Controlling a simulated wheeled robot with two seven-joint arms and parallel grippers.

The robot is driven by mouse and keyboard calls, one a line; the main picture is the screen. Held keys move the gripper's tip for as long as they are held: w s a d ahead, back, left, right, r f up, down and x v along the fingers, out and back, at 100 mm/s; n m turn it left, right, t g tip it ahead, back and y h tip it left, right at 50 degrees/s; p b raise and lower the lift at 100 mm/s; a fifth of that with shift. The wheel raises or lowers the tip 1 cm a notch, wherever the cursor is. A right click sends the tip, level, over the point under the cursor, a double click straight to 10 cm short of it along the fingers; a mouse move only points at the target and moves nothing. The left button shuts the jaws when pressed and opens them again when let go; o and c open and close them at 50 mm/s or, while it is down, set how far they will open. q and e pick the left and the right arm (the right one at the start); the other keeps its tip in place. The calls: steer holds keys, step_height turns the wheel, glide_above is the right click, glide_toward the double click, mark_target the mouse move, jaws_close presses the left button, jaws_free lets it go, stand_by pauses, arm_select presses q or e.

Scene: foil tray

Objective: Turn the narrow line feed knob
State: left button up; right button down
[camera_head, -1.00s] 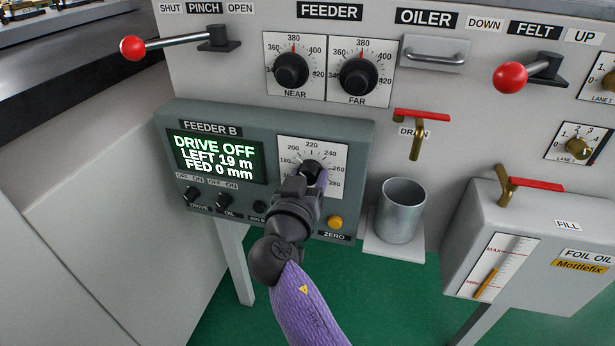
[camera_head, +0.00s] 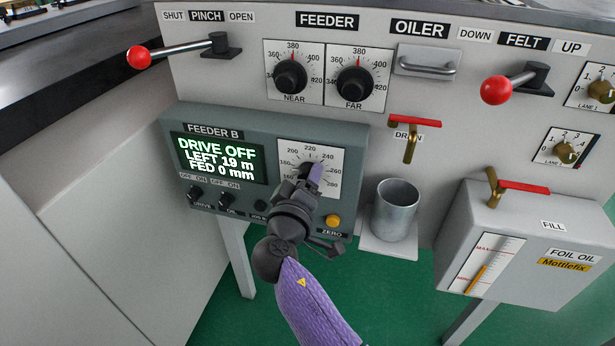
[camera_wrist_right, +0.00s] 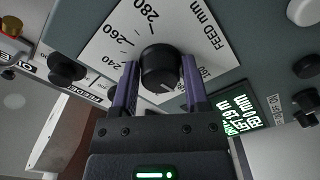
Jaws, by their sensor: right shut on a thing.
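The feed knob (camera_wrist_right: 160,70) is a black round knob on a white dial plate (camera_wrist_right: 105,42) marked FEED mm. In the head view the dial plate (camera_head: 291,156) is at the right of the grey Feeder B box (camera_head: 235,118). My right gripper (camera_head: 312,172) reaches it from below and hides much of the knob and the lower dial. In the wrist view the purple fingers of my right gripper (camera_wrist_right: 159,73) are shut on the knob, one on each side. The screen (camera_head: 218,160) reads DRIVE OFF, LEFT 19 m, FED 0 mm. My left gripper is not in view.
A metal cup (camera_head: 396,210) stands right of the box. The NEAR (camera_head: 290,77) and FAR (camera_head: 355,83) knobs are above.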

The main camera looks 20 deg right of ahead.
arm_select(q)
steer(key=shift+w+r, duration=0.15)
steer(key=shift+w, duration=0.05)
arm_select(e)
steer(key=shift+r+n, duration=0.1)
steer(key=shift+n, duration=0.3)
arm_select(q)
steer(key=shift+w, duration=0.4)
arm_select(e)
steer(key=shift+c, duration=1.7)
jaws_free()
steer(key=shift+o, duration=1.2)
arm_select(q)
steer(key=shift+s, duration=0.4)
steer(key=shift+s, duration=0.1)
